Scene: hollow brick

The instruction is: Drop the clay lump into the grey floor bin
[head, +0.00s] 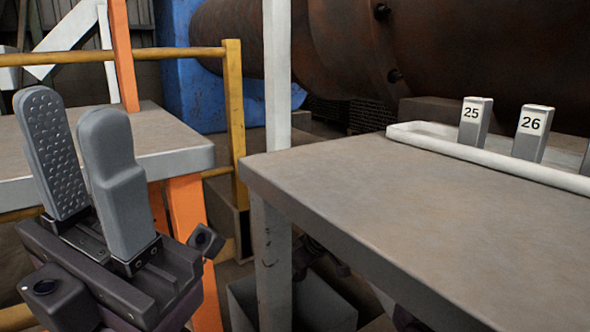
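My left gripper (70,108) is at the left of the head view with its fingers pointing up. Its two grey fingers stand apart, with no object visible between them. A grey box (325,306) that looks like the floor bin stands low, behind and beside the near table leg. The leg and the tabletop hide part of it, and I cannot see its inside. The clay lump does not show in this view. My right gripper is not in view.
A bare grey-brown table (400,195) fills the right side. A white-rimmed tray (450,145) on it holds blocks marked 25 (475,122) and 26 (532,135). Another table (170,145) stands behind my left gripper, near a yellow railing (236,120) and orange posts.

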